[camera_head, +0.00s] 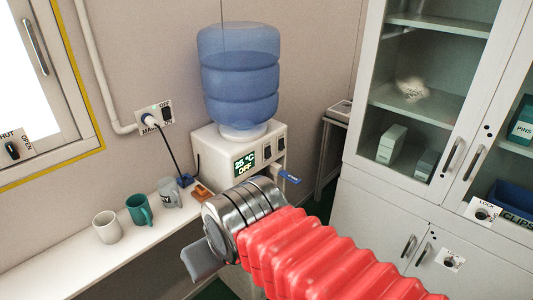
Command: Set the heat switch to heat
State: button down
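A white water dispenser (206,152) with a blue bottle (240,75) on top stands against the wall. Its display (245,162) reads 25 °C and OFF. On its right-hand face are two small dark switch-like parts, one (267,152) nearer the display and one (281,144) farther right; their labels are too small to read, so I cannot tell which is the heat switch. A blue tap (289,178) sticks out below them. My gripper (205,262) is in front of the dispenser's lower part, apart from the switches. Only one grey finger shows; my wrist hides the rest.
A wall socket (167,113) marked MAIN and OFF has a plug and black cable. The shelf (55,262) at left holds a white mug (107,228), a teal mug (139,210) and a grey mug (170,192). A glass-door cabinet (375,185) stands at right.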

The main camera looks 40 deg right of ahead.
aim_at(268, 150)
jog(key=z, duration=0.35)
jog(key=i, duration=1)
jog(key=z, duration=0.35)
